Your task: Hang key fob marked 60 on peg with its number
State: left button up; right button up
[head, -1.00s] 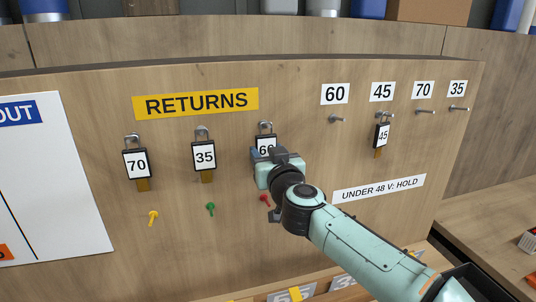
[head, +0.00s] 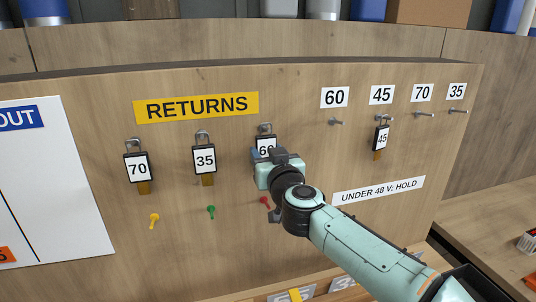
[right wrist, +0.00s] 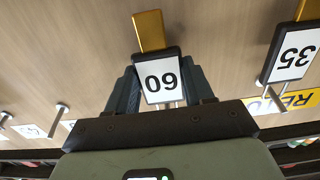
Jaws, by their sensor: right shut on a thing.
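The key fob marked 60 (head: 265,143) hangs by its ring under the RETURNS sign, partly hidden by my right gripper (head: 272,160). In the right wrist view the fob (right wrist: 160,80) appears upside down between the two fingers of the gripper (right wrist: 160,92). The gripper is shut on it. The peg under the number 60 label (head: 336,122) sticks out of the board at the upper right, with nothing on it. My left gripper is not in view.
Fobs 70 (head: 138,168) and 35 (head: 204,158) hang to the left under the RETURNS sign (head: 197,106). Fob 45 (head: 381,138) hangs on the peg under label 45. The pegs under labels 70 (head: 424,114) and 35 (head: 458,110) are bare.

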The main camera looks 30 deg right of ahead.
jog(key=shift+s, duration=0.1)
jog(key=shift+s+a+r+p, duration=0.15)
jog(key=shift+s+r+p, duration=0.05)
jog(key=shift+s, duration=0.5)
jog(key=shift+s+a+r+p, duration=0.15)
jog(key=shift+s+a+r, duration=0.05)
jog(key=shift+s, duration=0.5)
jog(key=shift+s+a+r+p, duration=0.15)
jog(key=shift+s+r+p, duration=0.05)
jog(key=shift+s, duration=0.5)
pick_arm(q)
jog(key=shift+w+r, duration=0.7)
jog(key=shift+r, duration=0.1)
pick_arm(e)
jog(key=shift+s, duration=0.1)
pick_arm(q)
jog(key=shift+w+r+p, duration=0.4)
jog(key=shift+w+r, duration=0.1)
pick_arm(e)
send_near(267, 148)
jog(key=shift+s+r, duration=0.1)
jog(key=shift+s, duration=0.4)
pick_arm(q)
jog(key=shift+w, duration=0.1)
